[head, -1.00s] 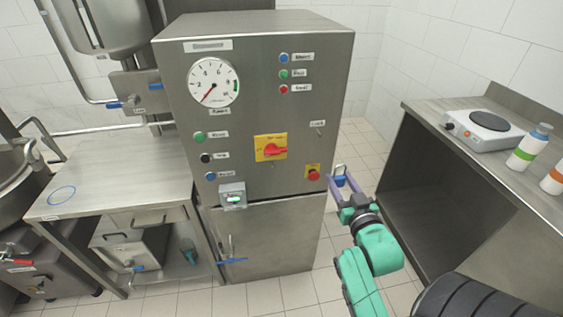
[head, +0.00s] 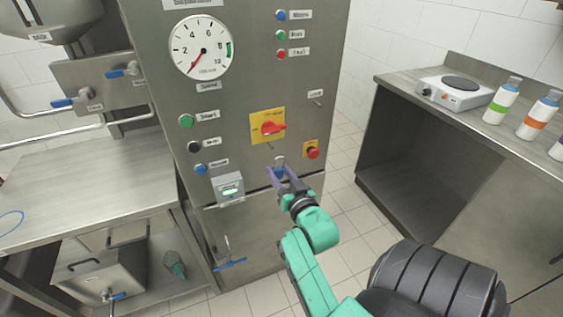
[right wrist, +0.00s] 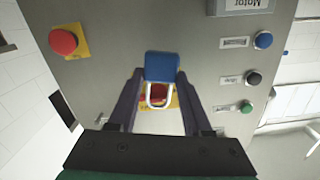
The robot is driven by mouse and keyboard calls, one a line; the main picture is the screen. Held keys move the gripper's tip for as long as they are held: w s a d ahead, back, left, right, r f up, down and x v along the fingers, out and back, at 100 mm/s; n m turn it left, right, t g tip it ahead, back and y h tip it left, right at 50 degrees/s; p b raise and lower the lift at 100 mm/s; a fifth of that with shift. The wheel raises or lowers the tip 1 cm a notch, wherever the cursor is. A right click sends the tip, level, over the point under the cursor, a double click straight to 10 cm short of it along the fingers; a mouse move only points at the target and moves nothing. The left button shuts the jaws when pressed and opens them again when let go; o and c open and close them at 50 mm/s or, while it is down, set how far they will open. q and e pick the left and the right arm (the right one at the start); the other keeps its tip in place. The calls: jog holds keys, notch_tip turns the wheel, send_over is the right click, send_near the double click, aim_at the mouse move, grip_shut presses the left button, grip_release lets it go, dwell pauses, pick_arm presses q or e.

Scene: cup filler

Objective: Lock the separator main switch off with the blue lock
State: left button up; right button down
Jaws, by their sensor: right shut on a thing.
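The main switch (head: 268,127), a red handle on a yellow plate, sits on the steel cabinet's front. Its handle lies roughly horizontal, pointing right; its plate lettering is too small to read. My right gripper (head: 280,176) is shut on the blue lock (right wrist: 162,67), in front of the cabinet just below the switch. In the right wrist view, the lock's body is between the fingertips and its silver shackle overlaps the red and yellow switch. The lock appears apart from the switch. Whether the shackle is open is unclear. My left gripper is out of view.
A red emergency button (head: 312,153) sits right of the switch. A small peg (head: 318,102) is above it. A counter (head: 420,86) with a hotplate stands at right.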

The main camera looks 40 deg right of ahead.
aim_at(266, 151)
jog(key=shift+w+d, duration=0.25)
jog(key=shift+d, duration=0.2)
jog(key=shift+w+f+b, duration=0.15)
jog(key=shift+w+b, duration=0.45)
jog(key=shift+w, duration=0.25)
jog(key=shift+w+d+b, duration=0.25)
jog(key=shift+w+b, duration=0.05)
jog(key=shift+w, duration=0.25)
jog(key=shift+w+d, duration=0.15)
jog(key=shift+w, duration=0.1)
jog(key=b+x, duration=0.2)
jog(key=x, duration=0.1)
jog(key=shift+w+f, duration=0.1)
jog(key=shift+f, duration=0.05)
jog(key=shift+w+d, duration=0.2)
jog(key=shift+w, duration=0.3)
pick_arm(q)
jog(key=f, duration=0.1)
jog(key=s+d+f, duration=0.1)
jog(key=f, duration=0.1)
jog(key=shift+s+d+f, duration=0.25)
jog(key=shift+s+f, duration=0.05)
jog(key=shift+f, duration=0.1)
pick_arm(e)
jog(key=shift+f, duration=0.15)
